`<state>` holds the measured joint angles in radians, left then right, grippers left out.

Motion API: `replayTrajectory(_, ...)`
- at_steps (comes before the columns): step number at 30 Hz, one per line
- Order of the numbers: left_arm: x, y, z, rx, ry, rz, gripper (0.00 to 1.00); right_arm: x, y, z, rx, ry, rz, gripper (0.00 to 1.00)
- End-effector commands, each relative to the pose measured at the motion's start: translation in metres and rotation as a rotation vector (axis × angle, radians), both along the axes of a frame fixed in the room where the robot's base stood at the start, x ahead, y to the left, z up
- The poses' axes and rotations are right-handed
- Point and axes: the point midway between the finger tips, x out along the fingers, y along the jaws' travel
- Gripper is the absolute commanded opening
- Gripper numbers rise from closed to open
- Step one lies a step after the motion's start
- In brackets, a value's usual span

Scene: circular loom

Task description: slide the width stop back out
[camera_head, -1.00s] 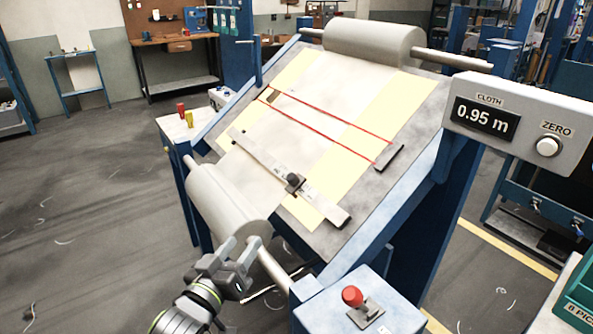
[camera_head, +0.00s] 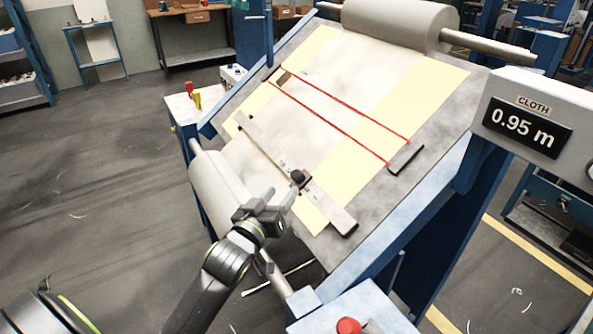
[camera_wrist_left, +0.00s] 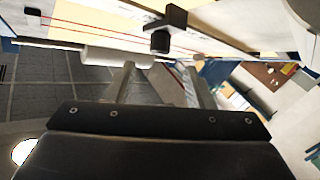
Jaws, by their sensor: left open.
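The width stop appears to be the dark slider with a knob (camera_head: 299,178) on the grey bar (camera_head: 325,205) that lies slantwise across the cloth on the sloped board. It sits right of the bar's middle. My left gripper (camera_head: 272,201) is open and empty, just left of and below the stop, apart from it as far as I can tell. In the left wrist view the dark stop (camera_wrist_left: 160,42) shows ahead of the space between the two fingers (camera_wrist_left: 157,78). My right gripper is not in view.
Two red lines (camera_head: 345,120) cross the cloth above the bar, with a small dark block (camera_head: 406,158) at their right end. A grey roller (camera_head: 220,190) is beside my left arm. The display box (camera_head: 525,125) reads 0.95 m. A red knob (camera_head: 348,326) stands in front.

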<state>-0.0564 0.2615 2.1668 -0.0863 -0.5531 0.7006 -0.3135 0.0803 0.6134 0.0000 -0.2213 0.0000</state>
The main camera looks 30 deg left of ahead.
Motion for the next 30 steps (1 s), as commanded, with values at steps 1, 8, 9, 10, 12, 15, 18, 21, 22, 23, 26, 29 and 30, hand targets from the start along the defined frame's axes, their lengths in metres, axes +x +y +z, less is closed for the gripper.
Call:
replayTrajectory(1,0.011,0.0,0.002,0.0,-0.001,0.0,0.48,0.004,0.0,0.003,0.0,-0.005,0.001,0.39)
replayTrajectory(8,0.053,0.002,0.002,0.0,0.0,0.0,0.48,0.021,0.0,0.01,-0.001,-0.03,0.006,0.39)
replayTrajectory(9,0.059,0.002,0.002,0.0,0.0,0.0,0.48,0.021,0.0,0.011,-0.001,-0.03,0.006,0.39)
replayTrajectory(10,0.063,0.003,0.002,0.0,0.0,0.0,0.48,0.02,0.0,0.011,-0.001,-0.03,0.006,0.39)
replayTrajectory(12,0.072,0.003,0.001,0.0,0.0,0.0,0.48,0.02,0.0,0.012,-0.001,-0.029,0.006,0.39)
replayTrajectory(15,0.081,0.004,0.001,0.0,0.0,0.0,0.48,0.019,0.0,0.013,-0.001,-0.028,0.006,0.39)
replayTrajectory(18,0.087,0.004,0.0,0.0,0.0,0.0,0.48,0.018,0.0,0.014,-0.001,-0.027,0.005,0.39)
replayTrajectory(21,0.09,0.004,0.0,0.0,0.0,0.0,0.48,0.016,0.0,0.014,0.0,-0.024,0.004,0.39)
replayTrajectory(22,0.09,0.004,0.0,0.0,0.0,0.0,0.48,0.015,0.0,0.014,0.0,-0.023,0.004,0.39)
replayTrajectory(23,0.091,0.004,0.0,0.0,0.0,0.0,0.48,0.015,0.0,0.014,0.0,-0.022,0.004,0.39)
replayTrajectory(26,0.091,0.004,0.0,0.0,0.0,0.0,0.48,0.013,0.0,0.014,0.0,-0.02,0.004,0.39)
replayTrajectory(29,0.09,0.004,0.0,0.0,0.0,0.0,0.48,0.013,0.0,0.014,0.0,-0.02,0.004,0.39)
replayTrajectory(30,0.09,0.004,0.0,0.0,0.0,0.0,0.43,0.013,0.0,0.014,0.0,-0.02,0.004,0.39)
